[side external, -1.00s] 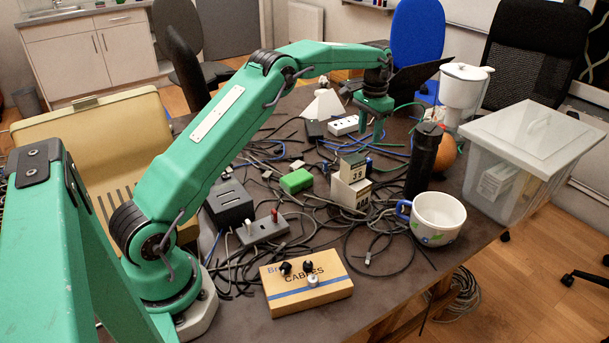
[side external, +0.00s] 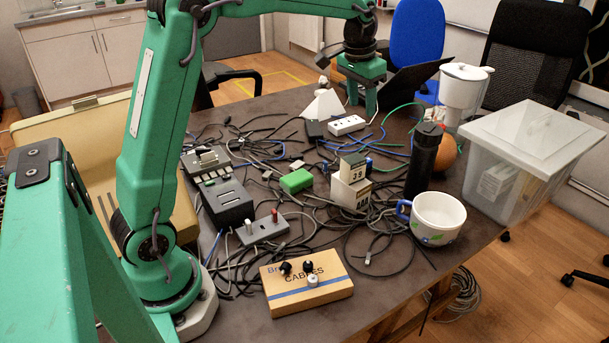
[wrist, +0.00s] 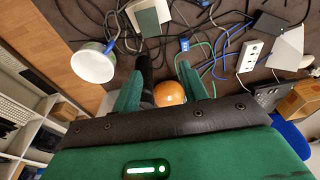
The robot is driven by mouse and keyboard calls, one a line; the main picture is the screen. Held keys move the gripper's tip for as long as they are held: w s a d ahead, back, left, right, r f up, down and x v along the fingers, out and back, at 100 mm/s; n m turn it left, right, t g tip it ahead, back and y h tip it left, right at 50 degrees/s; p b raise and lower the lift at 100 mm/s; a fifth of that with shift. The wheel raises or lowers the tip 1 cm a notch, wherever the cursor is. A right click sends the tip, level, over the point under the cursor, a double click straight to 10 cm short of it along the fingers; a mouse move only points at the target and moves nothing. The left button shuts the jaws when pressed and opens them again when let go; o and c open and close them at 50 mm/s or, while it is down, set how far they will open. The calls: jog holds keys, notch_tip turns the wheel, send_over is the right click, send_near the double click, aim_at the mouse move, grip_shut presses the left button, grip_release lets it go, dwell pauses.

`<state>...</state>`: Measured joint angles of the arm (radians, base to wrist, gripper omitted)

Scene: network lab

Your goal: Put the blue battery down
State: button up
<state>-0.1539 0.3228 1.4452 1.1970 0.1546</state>
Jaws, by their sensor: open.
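My gripper (side external: 362,98) is raised above the back of the table in the side view, its fingers pointing down and apart with nothing between them. In the wrist view my gripper (wrist: 159,78) is also spread and empty. A small blue object (wrist: 184,45), which looks like the blue battery, is on the table beyond the fingertips among the cables. In the side view a small blue piece (side external: 369,163) shows just behind the calendar blocks, mostly hidden by them. My gripper is clear of it, higher and farther back.
Calendar blocks (side external: 350,189), a black bottle (side external: 424,160), an orange ball (side external: 444,158) and a white mug (side external: 438,218) stand close together. A white power strip (side external: 346,125) and a green block (side external: 296,181) lie nearby. Loose cables cover much of the table. A clear bin (side external: 530,165) is at right.

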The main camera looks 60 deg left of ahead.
jog(key=s+d+r+t, duration=0.1)
jog(key=s+d+r, duration=0.15)
jog(key=s, duration=0.45)
jog(key=s+d+r+t, duration=0.1)
jog(key=s+d, duration=0.2)
jog(key=s, duration=0.4)
jog(key=s+d+f, duration=0.1)
jog(key=s+f, duration=0.1)
jog(key=s, duration=0.5)
jog(key=s+d+f+t, duration=0.1)
jog(key=s+f, duration=0.2)
jog(key=s, duration=0.4)
jog(key=shift+d+f+t, duration=0.15)
jog(key=shift+t, duration=0.15)
